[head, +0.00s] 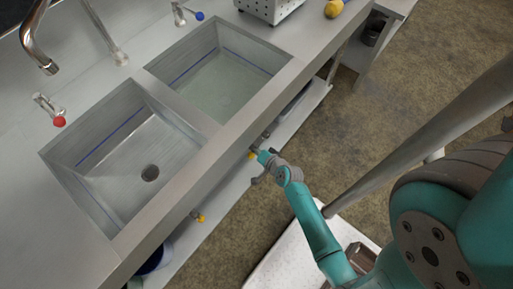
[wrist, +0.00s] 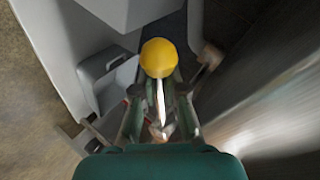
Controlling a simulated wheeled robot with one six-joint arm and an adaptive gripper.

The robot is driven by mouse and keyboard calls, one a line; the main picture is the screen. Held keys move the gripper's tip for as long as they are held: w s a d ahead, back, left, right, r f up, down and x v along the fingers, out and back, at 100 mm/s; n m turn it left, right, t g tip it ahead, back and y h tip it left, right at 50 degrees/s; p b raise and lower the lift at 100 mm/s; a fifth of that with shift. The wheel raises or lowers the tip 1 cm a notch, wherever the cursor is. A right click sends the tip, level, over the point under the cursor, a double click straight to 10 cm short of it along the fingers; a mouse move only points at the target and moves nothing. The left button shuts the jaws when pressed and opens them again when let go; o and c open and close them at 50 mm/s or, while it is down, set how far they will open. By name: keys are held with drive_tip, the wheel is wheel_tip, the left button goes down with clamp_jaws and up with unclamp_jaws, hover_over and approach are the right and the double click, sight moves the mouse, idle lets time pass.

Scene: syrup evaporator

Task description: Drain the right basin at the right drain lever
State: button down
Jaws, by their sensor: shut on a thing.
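The right basin (head: 222,78) holds greenish, clear liquid, with a blue line around its walls. The right drain lever (head: 252,155) has a yellow knob and sits under the counter's front edge below that basin. My gripper (head: 259,167) is at this lever. In the wrist view, the lever's yellow knob (wrist: 160,57) and pale stem stand between the fingers of my gripper (wrist: 160,96), which is shut on the lever. The fingers partly hide the stem.
The left basin (head: 130,155) looks empty, with a dark drain hole. A second yellow-knobbed lever (head: 199,217) is below it. Red-handled (head: 59,121) and blue-handled (head: 199,16) taps stand behind the basins. A lower shelf (head: 222,186) runs underneath. Open floor (head: 400,110) lies to the right.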

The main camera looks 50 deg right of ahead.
drive_tip(key=shift+s+a+r+m+y, duration=0.25)
drive_tip(key=shift+a+r+m+y, duration=0.35)
drive_tip(key=shift+y, duration=0.3)
drive_tip(key=c, duration=1.1)
unclamp_jaws()
drive_tip(key=shift+a, duration=0.1)
drive_tip(key=shift+c, duration=0.2)
drive_tip(key=shift+w+r, duration=0.1)
drive_tip(key=shift+s+r, duration=0.15)
drive_tip(key=shift+s, duration=0.05)
drive_tip(key=v, duration=0.7)
